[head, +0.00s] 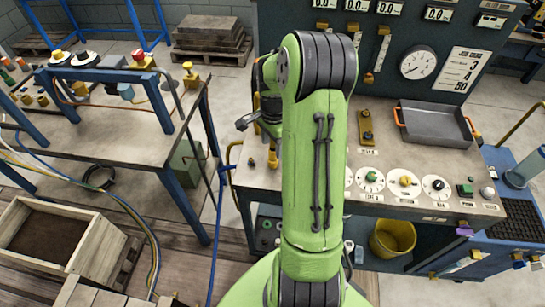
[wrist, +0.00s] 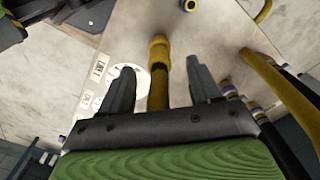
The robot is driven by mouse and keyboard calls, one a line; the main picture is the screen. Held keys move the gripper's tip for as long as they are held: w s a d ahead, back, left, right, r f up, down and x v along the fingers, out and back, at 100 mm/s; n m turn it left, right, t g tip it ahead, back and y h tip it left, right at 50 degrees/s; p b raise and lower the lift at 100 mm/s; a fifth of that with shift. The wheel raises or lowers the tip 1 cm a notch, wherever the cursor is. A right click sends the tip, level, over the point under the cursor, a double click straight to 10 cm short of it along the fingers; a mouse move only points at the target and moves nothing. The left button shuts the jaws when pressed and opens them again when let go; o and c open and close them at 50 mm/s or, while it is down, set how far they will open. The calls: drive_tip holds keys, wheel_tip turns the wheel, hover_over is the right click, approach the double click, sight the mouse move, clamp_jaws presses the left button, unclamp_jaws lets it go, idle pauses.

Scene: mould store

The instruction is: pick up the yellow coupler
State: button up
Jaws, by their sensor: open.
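In the head view my gripper (head: 244,121) shows at the left of my green arm, above the bench's left end. A small yellow piece (head: 273,158) stands on the bench below it; I cannot tell whether it is the same coupler.
The grey bench (head: 405,172) carries dials and a grey tray (head: 435,124) with orange handles. A blue-framed table (head: 130,82) with yellow fittings stands at left. A yellow bucket (head: 392,238) is under the bench. Yellow curved bars (wrist: 284,92) are close on the right in the wrist view.

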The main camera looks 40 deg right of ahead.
sight(273, 153)
wheel_tip(273, 153, down, 5)
drive_tip(key=shift+r+b, duration=0.15)
drive_tip(key=shift+b, duration=0.2)
drive_tip(key=shift+a, duration=0.1)
drive_tip(key=shift+c, duration=0.4)
drive_tip(key=shift+r, duration=0.1)
clamp_jaws()
